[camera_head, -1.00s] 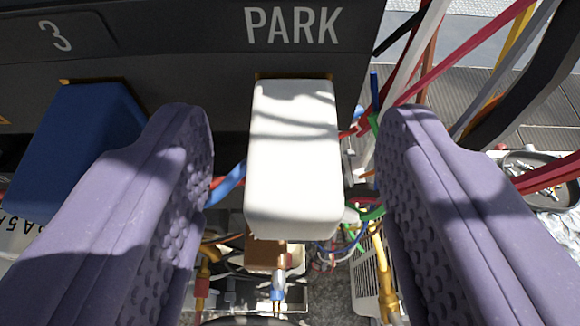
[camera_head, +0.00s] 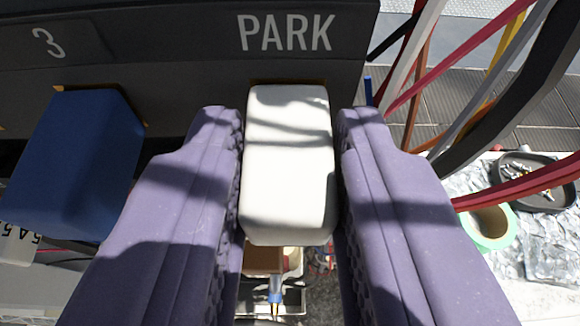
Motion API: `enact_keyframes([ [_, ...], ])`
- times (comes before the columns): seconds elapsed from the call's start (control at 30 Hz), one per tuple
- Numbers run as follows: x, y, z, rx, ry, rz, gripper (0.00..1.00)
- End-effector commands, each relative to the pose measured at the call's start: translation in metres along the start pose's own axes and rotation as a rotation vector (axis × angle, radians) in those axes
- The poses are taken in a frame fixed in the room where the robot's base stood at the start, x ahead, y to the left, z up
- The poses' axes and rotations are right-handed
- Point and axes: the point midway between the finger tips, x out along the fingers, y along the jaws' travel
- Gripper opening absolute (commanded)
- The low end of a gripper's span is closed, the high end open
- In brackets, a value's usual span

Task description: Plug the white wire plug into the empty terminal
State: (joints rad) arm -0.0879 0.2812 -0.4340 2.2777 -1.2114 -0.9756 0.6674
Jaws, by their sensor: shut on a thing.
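The white wire plug (camera_head: 287,165) is a rounded white block at the dark panel (camera_head: 190,60), just under the printed word PARK. My gripper (camera_head: 290,150) is shut on it, with one purple textured finger against each side. The plug's far end meets a slot edge in the panel, and how deep it sits is hidden. A blue plug (camera_head: 75,160) sits at the panel under the number 3, to the left. No empty terminal can be made out in this view.
Red, white, yellow and black cables (camera_head: 480,90) run down on the right, close to the right finger. A round dark tray (camera_head: 537,180) with small parts and a roll of green tape (camera_head: 490,228) lie at the right. A crimped wire end shows below the plug.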

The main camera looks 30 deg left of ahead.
Motion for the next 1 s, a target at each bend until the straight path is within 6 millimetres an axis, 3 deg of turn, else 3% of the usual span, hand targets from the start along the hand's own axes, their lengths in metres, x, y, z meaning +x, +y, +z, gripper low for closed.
enact_keyframes([
  [1.0,-0.029,0.0,0.012,0.0,-0.001,0.001,0.0],
])
